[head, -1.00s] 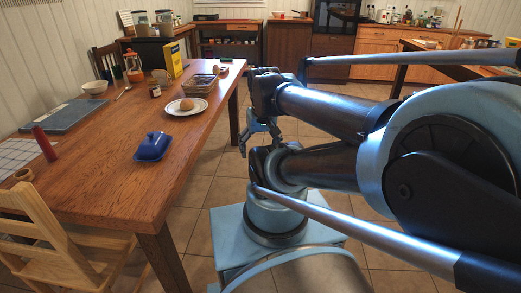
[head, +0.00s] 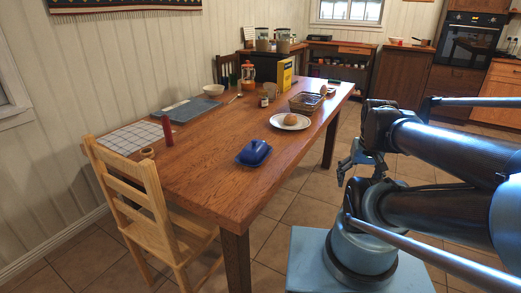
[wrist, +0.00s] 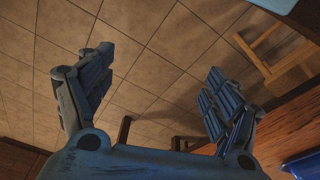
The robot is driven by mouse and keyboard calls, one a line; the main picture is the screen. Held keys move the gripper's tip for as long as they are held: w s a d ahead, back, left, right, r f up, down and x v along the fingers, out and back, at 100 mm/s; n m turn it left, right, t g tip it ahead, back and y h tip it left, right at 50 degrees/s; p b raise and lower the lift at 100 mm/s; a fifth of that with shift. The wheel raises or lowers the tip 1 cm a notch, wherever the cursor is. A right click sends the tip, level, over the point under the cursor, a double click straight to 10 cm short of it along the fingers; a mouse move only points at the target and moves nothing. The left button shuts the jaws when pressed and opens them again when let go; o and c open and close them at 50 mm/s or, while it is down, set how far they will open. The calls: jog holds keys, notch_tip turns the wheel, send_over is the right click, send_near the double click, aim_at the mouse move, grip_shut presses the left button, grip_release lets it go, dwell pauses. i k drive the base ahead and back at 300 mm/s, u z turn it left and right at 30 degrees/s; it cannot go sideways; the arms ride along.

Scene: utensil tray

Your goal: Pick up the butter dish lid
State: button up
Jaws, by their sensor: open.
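The blue butter dish lid (head: 254,151) sits on the wooden table (head: 205,180), near its right edge, in the head view. Part of a blue thing, likely the same dish, shows at the lower right corner of the wrist view (wrist: 302,165). My gripper (head: 345,172) hangs beyond the table's right edge, to the right of the lid and apart from it. In the wrist view my gripper (wrist: 155,85) has its two fingers spread wide with only floor tiles between them.
A white plate (head: 299,125) with a bread roll (head: 291,119) lies behind the lid. A basket (head: 304,103), yellow box (head: 286,73), red bottle (head: 168,131) and blue board (head: 189,108) are also on the table. A wooden chair (head: 150,190) stands at its left front.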

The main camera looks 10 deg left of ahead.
aim_at(255, 151)
jog(key=u, duration=0.85)
jog(key=k, duration=0.95)
jog(key=z, duration=0.3)
jog(key=i, duration=0.5)
jog(key=u, duration=0.05)
